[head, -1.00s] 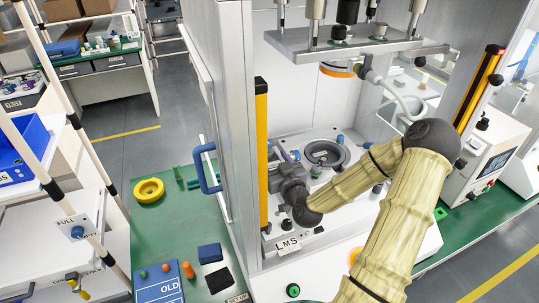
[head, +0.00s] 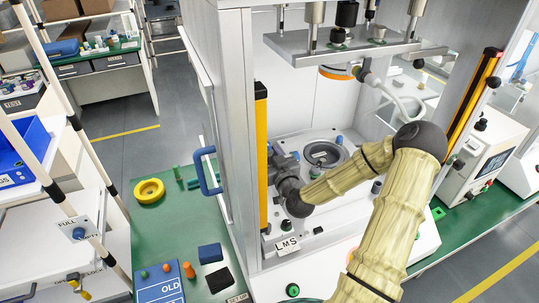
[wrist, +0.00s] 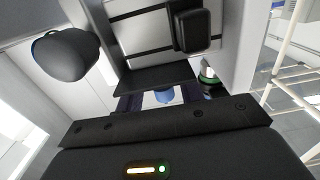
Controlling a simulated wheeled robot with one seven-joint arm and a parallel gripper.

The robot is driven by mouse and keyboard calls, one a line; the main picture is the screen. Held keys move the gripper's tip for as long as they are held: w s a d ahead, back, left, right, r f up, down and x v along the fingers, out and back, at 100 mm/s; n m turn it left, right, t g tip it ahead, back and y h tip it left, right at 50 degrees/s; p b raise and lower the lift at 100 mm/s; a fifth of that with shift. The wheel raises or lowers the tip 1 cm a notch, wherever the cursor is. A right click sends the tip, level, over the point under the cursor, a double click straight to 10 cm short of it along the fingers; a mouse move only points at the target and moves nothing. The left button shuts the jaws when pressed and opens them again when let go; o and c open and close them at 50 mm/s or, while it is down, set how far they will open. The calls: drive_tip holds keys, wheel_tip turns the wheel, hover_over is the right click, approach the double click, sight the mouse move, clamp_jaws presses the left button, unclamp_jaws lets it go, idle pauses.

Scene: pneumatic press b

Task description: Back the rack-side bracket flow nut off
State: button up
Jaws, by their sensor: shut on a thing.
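My gripper (head: 279,160) is inside the press, at the left of the round grey fixture bowl (head: 325,154). In the wrist view a small blue part (wrist: 163,96) shows between the two dark fingers, and my gripper is shut on it. I take it for the rack-side bracket flow nut, but its thread and bracket are hidden behind the fingers and gripper body. A blue knob (head: 296,155) shows just right of my gripper in the head view. Another blue knob (head: 339,140) stands behind the bowl.
The press's upper plate (head: 340,48) hangs above the bowl. A yellow post (head: 261,150) and the door frame with its blue handle (head: 207,170) stand close on the left. The LMS plate (head: 287,245) is at the front. A yellow ring (head: 149,190) lies on the green bench.

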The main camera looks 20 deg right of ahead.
drive_tip(key=shift+d+n+y+b, duration=0.1)
drive_tip(key=shift+n+y+b, duration=0.3)
drive_tip(key=shift+y, duration=0.2)
drive_tip(key=shift+d+n+g+y+b, duration=0.15)
drive_tip(key=shift+n+g+y+b, duration=0.25)
drive_tip(key=shift+n+y, duration=0.8)
drive_tip(key=shift+w+d+n+g+y, duration=0.1)
drive_tip(key=shift+n+g+y, duration=0.35)
drive_tip(key=shift+y, duration=0.65)
drive_tip(key=shift+d+n+g+y, duration=0.1)
drive_tip(key=shift+n+g+y, duration=0.15)
drive_tip(key=shift+n+y, duration=0.65)
drive_tip(key=shift+g+y+p, duration=0.3)
drive_tip(key=shift+y, duration=0.5)
drive_tip(key=o, duration=1)
drive_tip(key=b+v, duration=0.4)
drive_tip(key=v, duration=1.3)
drive_tip(key=shift+s, duration=0.2)
